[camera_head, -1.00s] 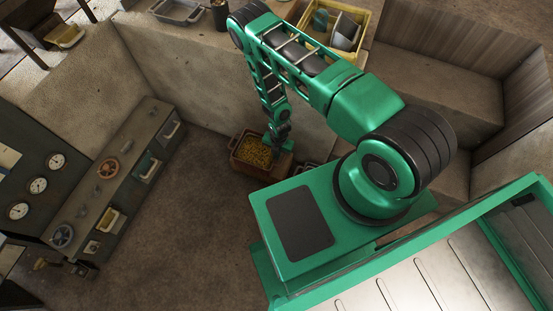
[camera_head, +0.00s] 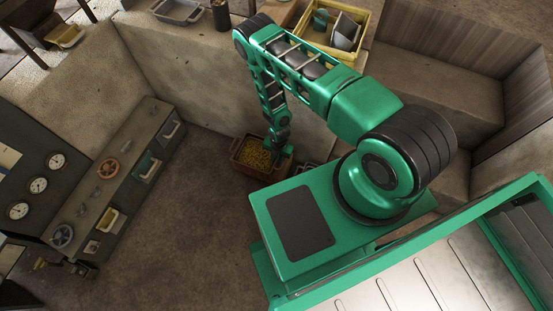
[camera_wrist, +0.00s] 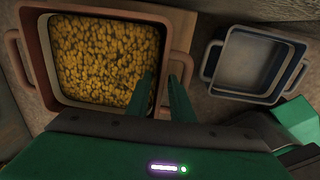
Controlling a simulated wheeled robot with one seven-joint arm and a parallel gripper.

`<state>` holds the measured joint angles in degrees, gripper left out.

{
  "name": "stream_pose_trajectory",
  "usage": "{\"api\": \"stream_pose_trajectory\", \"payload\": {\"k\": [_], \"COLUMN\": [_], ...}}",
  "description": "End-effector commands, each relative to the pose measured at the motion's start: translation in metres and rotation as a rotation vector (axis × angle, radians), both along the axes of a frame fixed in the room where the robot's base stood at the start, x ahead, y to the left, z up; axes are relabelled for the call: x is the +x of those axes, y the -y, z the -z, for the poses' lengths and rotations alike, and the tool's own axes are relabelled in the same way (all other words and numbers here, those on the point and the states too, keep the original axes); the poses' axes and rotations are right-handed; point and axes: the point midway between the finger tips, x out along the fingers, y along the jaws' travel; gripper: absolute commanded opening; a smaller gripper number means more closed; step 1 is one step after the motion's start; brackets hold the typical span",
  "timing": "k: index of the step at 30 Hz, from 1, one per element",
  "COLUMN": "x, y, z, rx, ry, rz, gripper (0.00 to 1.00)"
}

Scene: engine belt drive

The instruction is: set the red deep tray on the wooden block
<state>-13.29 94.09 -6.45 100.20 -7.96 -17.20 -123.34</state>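The red deep tray (camera_wrist: 39,62), reddish-brown with looped handles and full of yellow pieces, stands low beside the concrete counter. It also shows in the head view (camera_head: 236,158). My gripper (camera_wrist: 163,78) is over its right side in the wrist view. The fingers are apart, one over the inner side of the right wall and the other outside it, near the right handle. Contact with the tray cannot be made out. A brown, wooden-looking surface (camera_head: 285,14) shows on the counter, partly behind my arm; I cannot tell whether it is the wooden block.
A blue-grey empty tray (camera_wrist: 255,62) stands right of the red one. On the counter are a yellow crate (camera_head: 362,22) holding containers, a grey tray (camera_head: 178,11) and a dark cylinder (camera_head: 221,16). A gauge console (camera_head: 110,180) stands at left. The floor between is clear.

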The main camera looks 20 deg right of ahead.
Motion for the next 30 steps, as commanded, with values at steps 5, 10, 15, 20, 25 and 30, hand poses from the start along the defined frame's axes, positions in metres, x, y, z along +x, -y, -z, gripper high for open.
{"api": "stream_pose_trajectory", "payload": {"k": [5, 10, 15, 20, 25, 30], "x": [0.001, 0.000, -0.001, -0.003, -0.003, -0.004], "y": [0.000, 0.001, 0.004, 0.004, 0.004, 0.005], "z": [-0.008, -0.034, -0.067, -0.095, -0.113, -0.121], "rx": [0.000, 0.001, -0.001, 0.001, 0.001, 0.000], "ry": [0.001, 0.002, 0.002, 0.001, 0.001, 0.000], "rz": [0.000, 0.001, 0.002, 0.002, 0.001, 0.001], "gripper": [0.21, 0.21, 0.21, 0.21, 0.21, 0.21]}}
